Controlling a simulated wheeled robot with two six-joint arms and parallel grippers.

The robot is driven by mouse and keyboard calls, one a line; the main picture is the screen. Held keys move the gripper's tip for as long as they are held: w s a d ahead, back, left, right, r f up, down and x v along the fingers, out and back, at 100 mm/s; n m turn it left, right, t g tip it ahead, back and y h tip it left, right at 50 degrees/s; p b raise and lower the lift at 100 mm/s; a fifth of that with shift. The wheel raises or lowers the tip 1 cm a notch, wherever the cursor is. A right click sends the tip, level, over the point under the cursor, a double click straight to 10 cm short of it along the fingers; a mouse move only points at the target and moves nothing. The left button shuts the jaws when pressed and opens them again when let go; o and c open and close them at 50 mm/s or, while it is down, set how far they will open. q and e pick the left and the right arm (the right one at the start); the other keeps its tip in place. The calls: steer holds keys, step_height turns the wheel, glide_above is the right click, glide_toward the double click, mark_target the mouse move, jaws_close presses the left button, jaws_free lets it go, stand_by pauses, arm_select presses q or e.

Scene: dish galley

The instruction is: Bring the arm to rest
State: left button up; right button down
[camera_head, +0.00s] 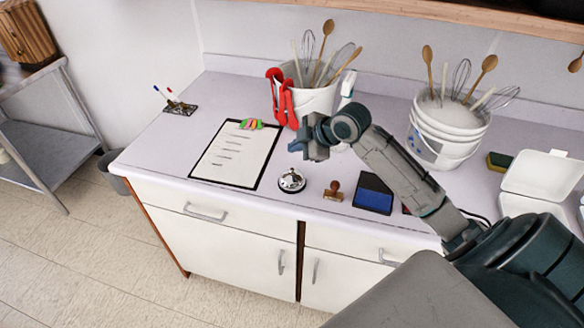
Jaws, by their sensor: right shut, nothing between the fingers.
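My right arm comes in from the lower right and reaches out over the counter (150,150). My right gripper (297,147) is shut and empty. In the picture it is above the silver call bell (291,180) and to the right of the clipboard (236,153); its exact height over the counter is hard to tell. My left gripper is not in view.
A stamp (334,191), an ink pad (373,194), stacked buckets (440,147) and a white open box (541,173) lie rightward. The counter's left end is mostly clear.

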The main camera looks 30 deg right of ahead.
stand_by(0.5)
steer(key=shift+m+g, duration=0.6)
steer(key=shift+m, duration=0.3)
steer(key=s+a+f, duration=0.1)
steer(key=f, duration=0.1)
steer(key=s+a+f, duration=0.1)
steer(key=s+f, duration=0.1)
steer(key=s+a+f, duration=0.1)
steer(key=s+f, duration=0.1)
steer(key=shift+a+f, duration=0.2)
steer(key=shift+a, duration=0.05)
steer(key=s+a+f+m+g+h, duration=0.1)
steer(key=s+a+f+m, duration=0.2)
steer(key=s, duration=0.6)
steer(key=s+a+f+m+g+h, duration=0.1)
steer(key=s+f+m+g+h, duration=0.2)
steer(key=s, duration=0.6)
steer(key=s+a+f+m, duration=0.25)
steer(key=s+m, duration=0.25)
steer(key=s, duration=0.3)
steer(key=d+f+g+b, duration=0.1)
steer(key=d+f+b, duration=0.15)
steer(key=f, duration=3.05)
steer(key=s+d+f+g+b, duration=0.1)
steer(key=s+f, duration=1.7)
steer(key=f, duration=0.3)
steer(key=shift+s+d, duration=0.35)
steer(key=shift+d, duration=0.05)
